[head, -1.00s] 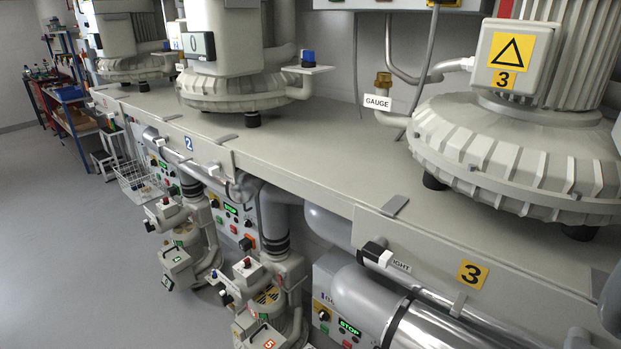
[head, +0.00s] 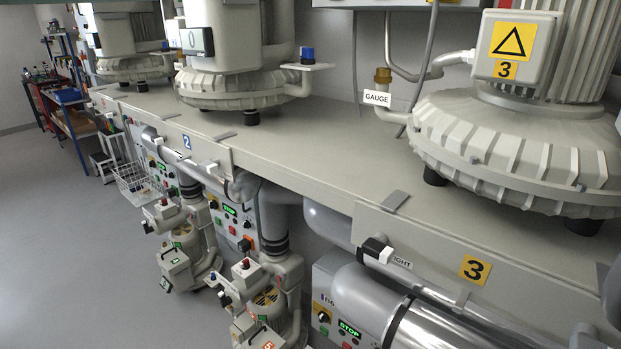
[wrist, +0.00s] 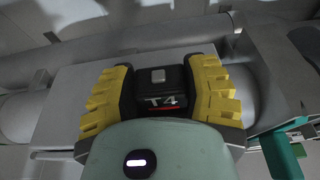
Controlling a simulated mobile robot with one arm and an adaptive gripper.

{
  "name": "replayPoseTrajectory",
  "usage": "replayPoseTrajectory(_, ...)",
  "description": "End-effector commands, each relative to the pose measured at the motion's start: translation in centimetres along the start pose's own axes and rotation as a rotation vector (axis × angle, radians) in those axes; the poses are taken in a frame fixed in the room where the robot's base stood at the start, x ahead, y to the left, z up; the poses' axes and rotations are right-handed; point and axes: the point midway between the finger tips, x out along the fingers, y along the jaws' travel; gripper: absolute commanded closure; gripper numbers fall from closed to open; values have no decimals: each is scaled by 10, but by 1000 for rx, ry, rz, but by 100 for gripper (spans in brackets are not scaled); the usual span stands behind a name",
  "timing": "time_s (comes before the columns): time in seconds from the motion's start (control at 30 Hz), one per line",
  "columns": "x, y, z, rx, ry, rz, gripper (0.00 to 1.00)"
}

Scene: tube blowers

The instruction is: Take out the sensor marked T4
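The sensor marked T4 (wrist: 163,102) is in the middle of the wrist view. It is a dark block with white lettering, a thin red line below the lettering and a small grey square on its upper part. The yellow-padded fingers of my gripper (wrist: 162,88) stand on both sides of it, with no clear gap at either side, so it looks clasped. The fingers and my green palm hide its sides and lower end. I cannot tell whether it is still seated in something. Neither my gripper nor the sensor shows in the head view.
Behind the sensor are a pale panel (wrist: 78,100) and a grey pipe (wrist: 30,70); a green part (wrist: 281,157) is at lower right. In the head view, a long bench (head: 310,150) carries ribbed blowers (head: 520,150), with pipes and control boxes below. The floor (head: 70,240) at left is clear.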

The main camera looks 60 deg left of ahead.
Motion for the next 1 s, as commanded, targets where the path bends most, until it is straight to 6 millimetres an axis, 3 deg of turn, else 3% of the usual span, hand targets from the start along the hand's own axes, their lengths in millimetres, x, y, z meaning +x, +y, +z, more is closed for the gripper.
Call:
replayPoseTrajectory(0.3,0,0,0,0,0,1,89)
replayPoseTrajectory(0.67,-1,1,3,-1,-1,1,89)
replayPoseTrajectory(1.0,-9,3,28,0,-5,3,89)
